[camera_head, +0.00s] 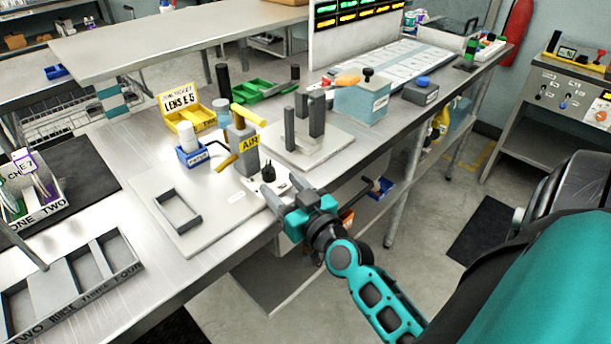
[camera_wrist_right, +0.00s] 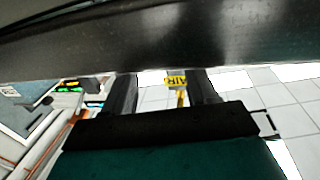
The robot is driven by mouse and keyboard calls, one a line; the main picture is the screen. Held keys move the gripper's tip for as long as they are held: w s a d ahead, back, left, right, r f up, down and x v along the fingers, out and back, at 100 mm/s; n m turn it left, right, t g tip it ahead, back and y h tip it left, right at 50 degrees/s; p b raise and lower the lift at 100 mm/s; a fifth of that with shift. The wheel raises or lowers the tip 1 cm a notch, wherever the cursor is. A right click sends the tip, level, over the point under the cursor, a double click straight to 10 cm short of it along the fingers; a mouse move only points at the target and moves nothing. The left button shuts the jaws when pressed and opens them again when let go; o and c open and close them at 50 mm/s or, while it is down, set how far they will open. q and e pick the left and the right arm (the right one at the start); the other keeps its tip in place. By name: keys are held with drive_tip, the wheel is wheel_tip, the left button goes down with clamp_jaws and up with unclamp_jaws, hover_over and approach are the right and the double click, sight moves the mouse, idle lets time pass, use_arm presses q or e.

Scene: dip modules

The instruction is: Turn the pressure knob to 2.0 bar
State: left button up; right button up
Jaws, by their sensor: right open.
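A grey post with a yellow AIR label (camera_head: 249,143) stands on the bench, with yellow levers at its top and side. The label also shows between my fingers in the right wrist view (camera_wrist_right: 176,82). A small black knob (camera_head: 268,174) sits on a pale base in front of the post and looks like the pressure knob. Its scale and setting are too small to read. My right gripper (camera_head: 282,187) is open, with its fingertips close to the knob at the bench's front edge. I cannot tell whether they touch it. My left gripper is not in view.
A grey rectangular frame (camera_head: 178,209) lies on a pale board left of the knob. Grey upright blocks (camera_head: 316,115) stand behind my right gripper. A blue bin (camera_head: 193,155) and a yellow LENS box (camera_head: 187,108) stand farther back. A divided tray (camera_head: 75,275) lies at the left front.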

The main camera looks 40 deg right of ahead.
drive_tip(key=s, duration=0.8)
drive_tip(key=shift+s+a+b, duration=0.35)
drive_tip(key=shift+a+b, duration=0.1)
